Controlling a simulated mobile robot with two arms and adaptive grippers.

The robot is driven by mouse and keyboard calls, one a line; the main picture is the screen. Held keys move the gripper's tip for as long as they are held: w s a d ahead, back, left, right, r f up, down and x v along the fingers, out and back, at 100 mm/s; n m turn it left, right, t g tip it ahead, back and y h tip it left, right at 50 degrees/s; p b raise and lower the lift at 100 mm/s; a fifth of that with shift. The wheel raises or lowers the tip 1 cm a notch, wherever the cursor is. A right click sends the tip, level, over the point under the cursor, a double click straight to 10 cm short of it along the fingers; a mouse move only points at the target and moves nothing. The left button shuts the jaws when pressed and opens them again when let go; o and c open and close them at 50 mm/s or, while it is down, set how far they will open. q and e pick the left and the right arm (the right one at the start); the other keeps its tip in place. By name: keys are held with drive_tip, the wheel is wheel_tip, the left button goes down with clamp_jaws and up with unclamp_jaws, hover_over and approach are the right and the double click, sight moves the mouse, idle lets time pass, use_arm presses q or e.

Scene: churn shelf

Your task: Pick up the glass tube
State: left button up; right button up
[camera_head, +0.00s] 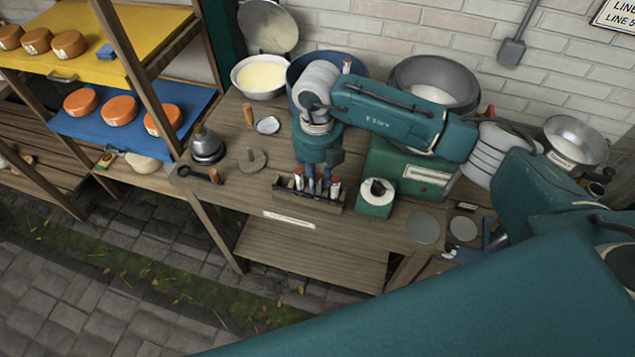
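Several glass tubes with red caps stand upright in a dark wooden rack (292,203) near the front edge of the workbench. One tube (298,180) stands at the left end and another tube (335,188) stands toward the right. My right gripper (318,186) points down over the middle of the rack, between these two tubes. Its fingers reach down to the rack, but they are small here. I cannot tell whether they are apart or closed on a tube. My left gripper is out of view.
A green box with a white dial (376,198) stands just right of the rack. A metal flask (207,146) and a bowl of pale yellow stuff (261,76) are to the left. A large steel pot (436,84) stands behind. Shelves with orange cheeses (119,110) are at left.

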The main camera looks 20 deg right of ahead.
drive_tip(key=shift+c, duration=0.5)
clamp_jaws()
use_arm(q)
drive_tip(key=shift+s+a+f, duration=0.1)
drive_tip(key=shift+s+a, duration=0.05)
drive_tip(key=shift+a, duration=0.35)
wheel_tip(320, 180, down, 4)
drive_tip(key=b, duration=0.4)
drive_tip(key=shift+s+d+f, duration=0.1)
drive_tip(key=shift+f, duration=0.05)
use_arm(e)
wheel_tip(320, 180, up, 20)
